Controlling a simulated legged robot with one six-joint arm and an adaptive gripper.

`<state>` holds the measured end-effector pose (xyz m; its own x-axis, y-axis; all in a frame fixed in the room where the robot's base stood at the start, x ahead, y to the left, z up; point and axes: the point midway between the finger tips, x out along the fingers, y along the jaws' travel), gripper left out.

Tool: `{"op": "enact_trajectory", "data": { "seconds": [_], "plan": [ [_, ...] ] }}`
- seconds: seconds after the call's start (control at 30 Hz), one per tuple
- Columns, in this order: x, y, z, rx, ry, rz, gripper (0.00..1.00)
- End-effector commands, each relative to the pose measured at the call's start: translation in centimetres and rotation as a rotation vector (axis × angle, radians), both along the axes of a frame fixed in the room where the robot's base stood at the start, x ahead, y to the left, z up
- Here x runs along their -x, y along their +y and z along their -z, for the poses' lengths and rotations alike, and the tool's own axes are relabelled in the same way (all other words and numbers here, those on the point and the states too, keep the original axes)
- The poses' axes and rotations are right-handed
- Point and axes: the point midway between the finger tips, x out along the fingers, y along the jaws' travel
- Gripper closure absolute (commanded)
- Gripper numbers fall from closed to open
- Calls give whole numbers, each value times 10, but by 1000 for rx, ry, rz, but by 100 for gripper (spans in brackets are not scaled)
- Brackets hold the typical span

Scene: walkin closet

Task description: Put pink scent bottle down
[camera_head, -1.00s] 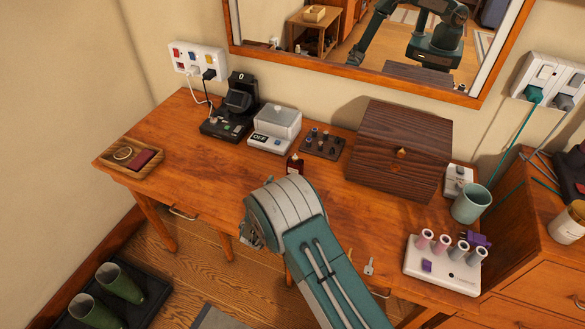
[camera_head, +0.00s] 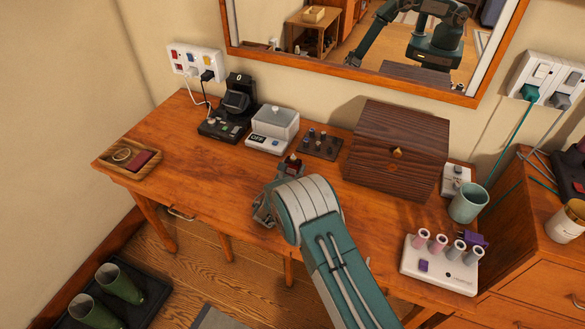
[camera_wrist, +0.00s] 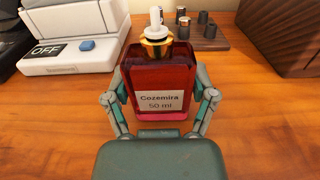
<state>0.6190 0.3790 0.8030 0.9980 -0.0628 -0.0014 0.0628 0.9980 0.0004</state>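The pink scent bottle is dark red with a pink base, a gold collar and a white spray top. In the wrist view the bottle (camera_wrist: 160,75) stands upright between my fingers, with a label reading "Cozemira 50 ml". My gripper (camera_wrist: 160,92) is shut on it, with a finger against each side. In the head view the bottle (camera_head: 292,162) shows just beyond my gripper (camera_head: 280,182), low over the middle of the wooden table (camera_head: 215,165). My wrist partly covers the gripper there. I cannot tell whether the bottle's base touches the table.
The table left of the gripper is clear.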

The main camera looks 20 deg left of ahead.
Motion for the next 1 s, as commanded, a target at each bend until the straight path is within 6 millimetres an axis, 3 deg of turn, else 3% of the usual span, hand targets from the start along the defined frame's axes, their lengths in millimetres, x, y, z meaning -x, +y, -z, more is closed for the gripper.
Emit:
{"op": "enact_trajectory", "data": {
  "seconds": [0.47, 0.67, 1.0],
  "plan": [
    [0, 1, -6, -1, -1, -1, 86],
    [0, 1, -34, -3, -4, -1, 86],
    [57, -8, -97, -1, -2, -4, 86]
  ]
}}
